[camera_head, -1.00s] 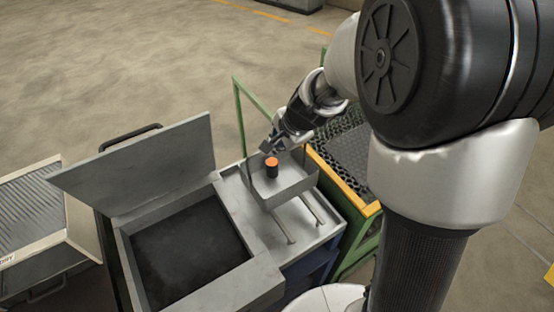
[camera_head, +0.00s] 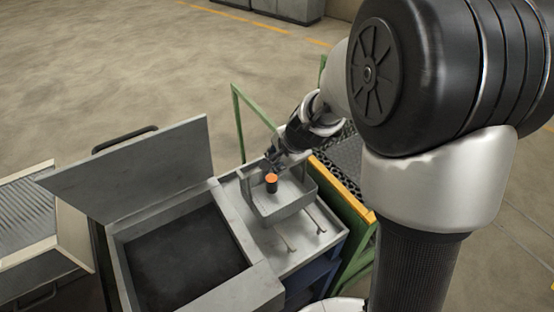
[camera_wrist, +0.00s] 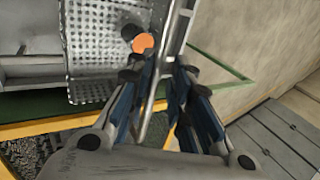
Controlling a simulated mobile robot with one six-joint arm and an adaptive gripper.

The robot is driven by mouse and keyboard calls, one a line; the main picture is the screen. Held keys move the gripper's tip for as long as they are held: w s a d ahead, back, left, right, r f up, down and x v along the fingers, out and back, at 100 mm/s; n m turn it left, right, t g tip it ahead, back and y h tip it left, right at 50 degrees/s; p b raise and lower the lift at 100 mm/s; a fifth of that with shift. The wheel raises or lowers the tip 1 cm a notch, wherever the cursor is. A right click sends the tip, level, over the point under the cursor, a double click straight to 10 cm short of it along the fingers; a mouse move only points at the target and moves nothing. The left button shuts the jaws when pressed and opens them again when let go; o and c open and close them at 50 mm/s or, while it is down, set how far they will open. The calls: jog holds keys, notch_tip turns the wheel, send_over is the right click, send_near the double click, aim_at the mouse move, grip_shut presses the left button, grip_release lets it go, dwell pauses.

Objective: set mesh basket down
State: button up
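The grey mesh basket (camera_head: 282,210) is over the grey bench top, right of the open furnace box. A dark billet with a glowing orange top (camera_head: 271,184) stands in it, near its back left corner. In the wrist view, the perforated basket (camera_wrist: 95,45) fills the upper left, with the orange billet end (camera_wrist: 143,43) at its edge. My gripper (camera_head: 272,158) is at the basket's back edge. Its fingers (camera_wrist: 163,72) are on either side of a thin grey bar at the basket's side and look closed on it. I cannot tell whether the basket's underside touches the bench.
The furnace box (camera_head: 262,289) stands left of the bench, its lid (camera_head: 140,170) raised. Two thin rods (camera_head: 315,219) show on the bench in front of the basket. A green and yellow frame (camera_head: 345,196) with a dark mesh container stands at the right.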

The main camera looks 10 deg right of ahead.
jog(key=shift+o, duration=0.4)
jog(key=s+a+r+n+p, duration=0.2)
jog(key=s+r+n+p, duration=0.45)
jog(key=s+r, duration=1)
jog(key=s+d+r+n+g+h+b, duration=0.1)
jog(key=s+d+r+n, duration=0.1)
jog(key=s+n, duration=0.6)
jog(key=s, duration=0.3)
jog(key=shift+s+r+h, duration=0.2)
jog(key=shift+r+h, duration=0.1)
jog(key=shift+h, duration=0.1)
jog(key=shift+d+f+b, duration=0.1)
jog(key=shift+b, duration=0.2)
jog(key=shift+f+b, duration=0.65)
